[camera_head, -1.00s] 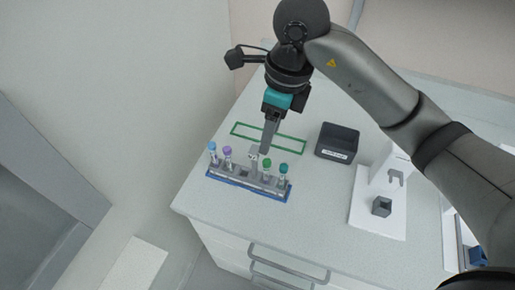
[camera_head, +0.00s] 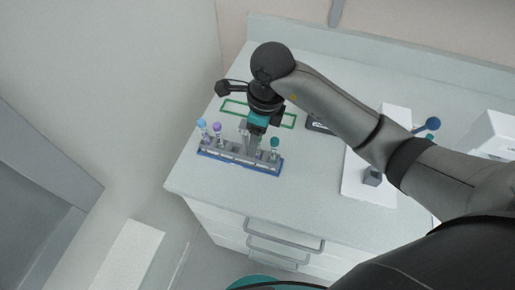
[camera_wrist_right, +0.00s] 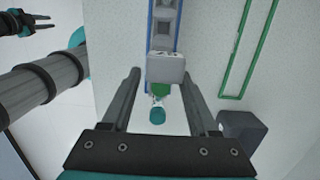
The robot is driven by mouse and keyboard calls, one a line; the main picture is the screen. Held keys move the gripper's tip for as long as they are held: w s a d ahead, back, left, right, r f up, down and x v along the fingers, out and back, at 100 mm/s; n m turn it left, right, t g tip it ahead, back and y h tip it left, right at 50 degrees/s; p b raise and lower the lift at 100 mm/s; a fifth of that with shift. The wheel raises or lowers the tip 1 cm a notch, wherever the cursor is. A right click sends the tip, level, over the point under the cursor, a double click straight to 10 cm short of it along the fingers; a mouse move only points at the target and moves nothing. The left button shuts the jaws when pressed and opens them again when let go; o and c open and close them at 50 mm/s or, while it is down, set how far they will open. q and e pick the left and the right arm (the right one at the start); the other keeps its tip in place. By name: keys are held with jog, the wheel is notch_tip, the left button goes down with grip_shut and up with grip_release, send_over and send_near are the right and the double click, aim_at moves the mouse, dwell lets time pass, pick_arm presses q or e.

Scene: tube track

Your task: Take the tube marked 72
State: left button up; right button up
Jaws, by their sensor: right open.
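The blue tube rack (camera_head: 240,162) stands near the front left of the counter. Tubes with blue (camera_head: 202,123), purple (camera_head: 217,127) and teal (camera_head: 275,142) caps stand in it. My right gripper (camera_head: 250,145) is over the rack, left of the teal cap, pointing down. In the wrist view its open fingers (camera_wrist_right: 162,95) lie either side of a pale grey block (camera_wrist_right: 165,68), a green cap (camera_wrist_right: 160,91) and the teal cap (camera_wrist_right: 157,116); contact cannot be told. No tube number is readable. My left gripper (camera_wrist_right: 35,23) shows far off in the wrist view, its fingers apart.
A green outline (camera_head: 287,120) lies behind the rack. A dark box (camera_head: 318,128) is partly hidden by my right arm. A white board (camera_head: 352,182) with a small grey block (camera_head: 372,176) lies to the right. The counter's front edge is close to the rack.

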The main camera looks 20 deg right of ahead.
jog(key=shift+w+a+f, duration=0.1)
jog(key=shift+w+f, duration=0.05)
jog(key=shift+f, duration=1.2)
grip_shut()
